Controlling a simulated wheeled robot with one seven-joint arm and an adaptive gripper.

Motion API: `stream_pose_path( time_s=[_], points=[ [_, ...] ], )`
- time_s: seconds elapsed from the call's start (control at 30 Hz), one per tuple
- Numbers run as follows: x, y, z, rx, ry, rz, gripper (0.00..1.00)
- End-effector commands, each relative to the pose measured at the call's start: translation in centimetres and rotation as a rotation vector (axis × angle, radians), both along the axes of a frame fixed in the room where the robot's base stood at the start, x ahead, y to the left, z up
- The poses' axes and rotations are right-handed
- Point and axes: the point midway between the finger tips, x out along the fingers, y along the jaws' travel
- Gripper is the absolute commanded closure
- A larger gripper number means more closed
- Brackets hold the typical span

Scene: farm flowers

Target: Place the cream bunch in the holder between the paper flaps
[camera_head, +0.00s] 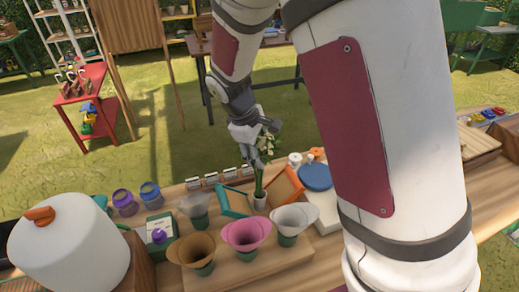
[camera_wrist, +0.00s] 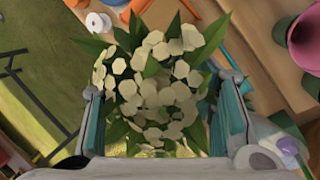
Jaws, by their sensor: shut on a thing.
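The cream bunch (camera_head: 267,143) is a head of pale cream flowers with green leaves on a green stem. My gripper (camera_head: 257,154) is shut on it from above. In the wrist view the cream flowers (camera_wrist: 158,85) fill the space between my two fingers and hide where they grip. The stem stands roughly upright, and its lower end meets a small white holder (camera_head: 260,203); I cannot tell how deep it sits. A teal-edged flap (camera_head: 233,203) leans left of this holder and an orange-edged flap (camera_head: 286,187) leans right of it.
Brown (camera_head: 198,250), pink (camera_head: 246,234) and white (camera_head: 293,217) paper cones stand in front on a wooden board, with a grey cone (camera_head: 195,205) behind left. A blue round lid (camera_head: 315,176) is at right. A large white container (camera_head: 68,250) stands at front left.

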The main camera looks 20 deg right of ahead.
Motion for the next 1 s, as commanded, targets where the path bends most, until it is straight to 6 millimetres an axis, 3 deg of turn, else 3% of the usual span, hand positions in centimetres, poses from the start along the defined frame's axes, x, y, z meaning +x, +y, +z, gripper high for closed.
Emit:
stream_pose_path(
  time_s=[0.13, 0.17, 0.23, 0.67, 1.0],
  points=[
    [0.0, 0.0, -0.3, 0.000, 0.000, 0.001, 0.94],
    [0.0, 0.0, -0.3, 0.000, 0.000, 0.000, 0.44],
    [0.0, 0.0, -0.3, 0.000, 0.000, 0.000, 0.28],
    [0.0, 0.1, 0.4, 0.001, -0.001, 0.000, 0.28],
    [-0.5, 2.1, 6.4, 0.003, -0.005, 0.003, 0.28]
  ],
)
